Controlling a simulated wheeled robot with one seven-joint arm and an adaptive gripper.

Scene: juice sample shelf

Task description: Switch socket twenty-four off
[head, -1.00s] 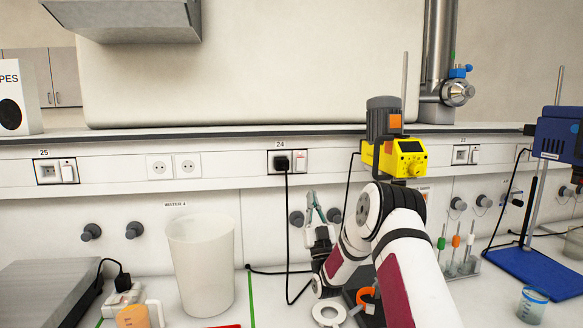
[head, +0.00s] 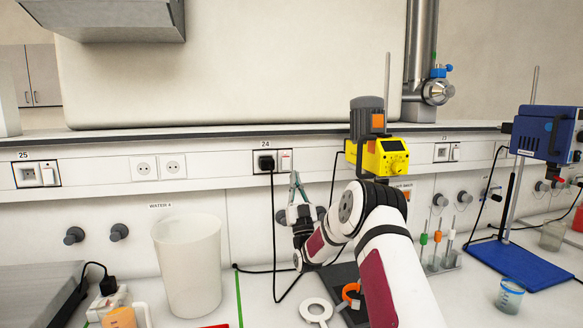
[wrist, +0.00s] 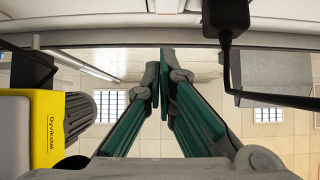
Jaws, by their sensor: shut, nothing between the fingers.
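Socket 24 (head: 257,172) is in the wall panel at the middle of the head view, under its "24" label. A black plug (head: 266,162) with a hanging cord fills its left part. A small light switch (head: 286,160) with a reddish mark is at its right. My gripper (head: 297,177), with green fingers, points up just below the switch, its fingertips together and empty. In the wrist view the shut fingertips (wrist: 166,52) are in the middle, and the plug (wrist: 226,18) is at upper right. I cannot tell whether the fingertips touch the panel.
A yellow stirrer motor (head: 383,155) stands right of socket 24; it also shows in the wrist view (wrist: 35,125). A white bin (head: 190,265) is at lower left. Socket 25 (head: 37,174) is far left. The plug's black cord (head: 274,220) hangs left of my gripper.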

